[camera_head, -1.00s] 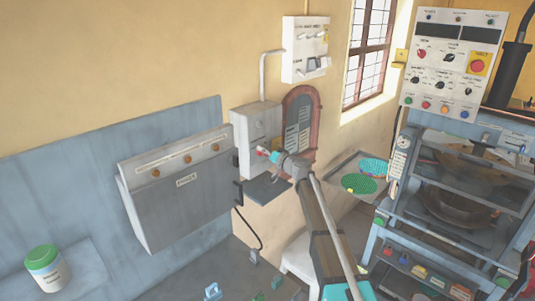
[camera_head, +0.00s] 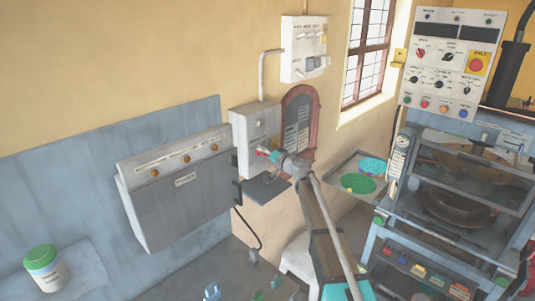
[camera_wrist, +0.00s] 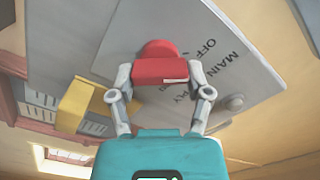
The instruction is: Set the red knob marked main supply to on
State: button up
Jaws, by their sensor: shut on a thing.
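The red knob (camera_wrist: 158,68) sits on a grey box face in the wrist view, with a pale line on its lower right edge. The printed words MAIN and OFF show right of it, and part of SUPPLY shows below, partly hidden. My gripper (camera_wrist: 160,78) has one finger on each side of the knob and is shut on it. In the head view, my gripper (camera_head: 267,152) is at the front of the grey supply box (camera_head: 247,124) on the wall, with a bit of red at its tip. The knob's exact setting is hard to tell.
A yellow part (camera_wrist: 86,104) projects left of the knob in the wrist view. A grey cabinet (camera_head: 180,190) stands left of the supply box, and a small dark shelf (camera_head: 266,190) lies below. A brown-framed arched board (camera_head: 309,112) hangs close on the right.

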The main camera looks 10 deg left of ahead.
jog(key=m, duration=0.3)
jog(key=shift+w+a+f+m, duration=0.1)
jog(key=shift+a+m, duration=0.05)
jog(key=shift+m, duration=0.25)
jog(key=m, duration=0.4)
jog(key=shift+f+m, duration=0.1)
jog(key=shift+m, duration=0.2)
jog(key=m, duration=0.4)
jog(key=shift+f+m, duration=0.1)
jog(key=shift+m, duration=0.2)
jog(key=m, duration=0.3)
jog(key=shift+b, duration=0.35)
jog(key=shift+m, duration=0.4)
jog(key=o, duration=1.1)
jog(key=shift+a+f, duration=0.1)
jog(key=shift+o, duration=0.2)
